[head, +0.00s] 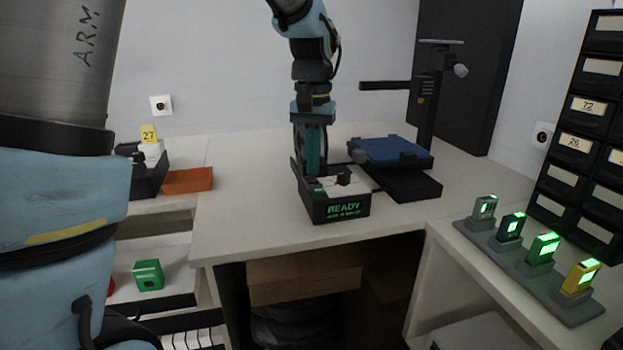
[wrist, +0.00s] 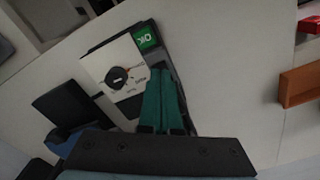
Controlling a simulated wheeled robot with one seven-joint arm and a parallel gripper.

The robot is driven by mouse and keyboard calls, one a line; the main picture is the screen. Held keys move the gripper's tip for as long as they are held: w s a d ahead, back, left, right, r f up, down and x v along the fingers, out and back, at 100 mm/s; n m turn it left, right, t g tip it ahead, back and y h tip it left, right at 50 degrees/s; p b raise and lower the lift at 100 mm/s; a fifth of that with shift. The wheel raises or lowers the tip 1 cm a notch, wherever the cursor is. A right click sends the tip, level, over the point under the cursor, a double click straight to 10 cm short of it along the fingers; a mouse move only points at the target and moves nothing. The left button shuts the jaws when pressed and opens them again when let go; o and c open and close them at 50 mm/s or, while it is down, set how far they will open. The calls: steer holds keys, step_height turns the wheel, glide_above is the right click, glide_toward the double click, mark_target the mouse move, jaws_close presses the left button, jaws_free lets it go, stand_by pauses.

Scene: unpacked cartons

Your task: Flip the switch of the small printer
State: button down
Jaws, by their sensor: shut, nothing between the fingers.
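A small black box-shaped machine (head: 318,211), which I take to be the small printer, sits on the white table with a lit green READY display (head: 344,208). Its white top panel (head: 350,188) bears a dark knob-like switch (head: 343,179). In the wrist view the switch (wrist: 119,77) sits on the white panel (wrist: 108,63), near a green display (wrist: 146,38). My gripper (head: 314,172) is shut and empty, with teal fingers pointing down at the machine's left side. In the wrist view the fingertips (wrist: 160,71) are beside the panel, apart from the switch; contact with the casing is unclear.
A black stand with a blue platform (head: 390,150) is close behind the machine to the right. An orange tray (head: 187,180) and a black device with a yellow 27 tag (head: 149,134) are at left. Several green-lit gadgets stand on a grey rack (head: 570,310) at right.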

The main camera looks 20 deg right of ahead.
mark_target(313, 181)
steer(key=shift+f+b, duration=0.45)
steer(key=shift+f, duration=0.45)
stand_by(0.8)
steer(key=shift+r, duration=0.1)
step_height(313, 181, up, 7)
steer(key=p, duration=0.6)
stand_by(0.5)
steer(key=a+f+n, duration=0.1)
steer(key=a+f, duration=0.1)
steer(key=a, duration=0.6)
steer(key=a+f+n, duration=0.2)
steer(key=a, duration=0.6)
steer(key=a+f+n+t, duration=0.1)
steer(key=a+f+n, duration=0.1)
steer(key=a, duration=0.7)
steer(key=shift+s+f, duration=0.35)
steer(key=shift+f, duration=0.25)
steer(key=s+a+f+n, duration=0.1)
steer(key=s+a, duration=0.2)
steer(key=a, duration=0.2)
steer(key=shift+s+f+t, duration=0.15)
steer(key=shift+f+t, duration=0.15)
steer(key=shift+f, duration=0.1)
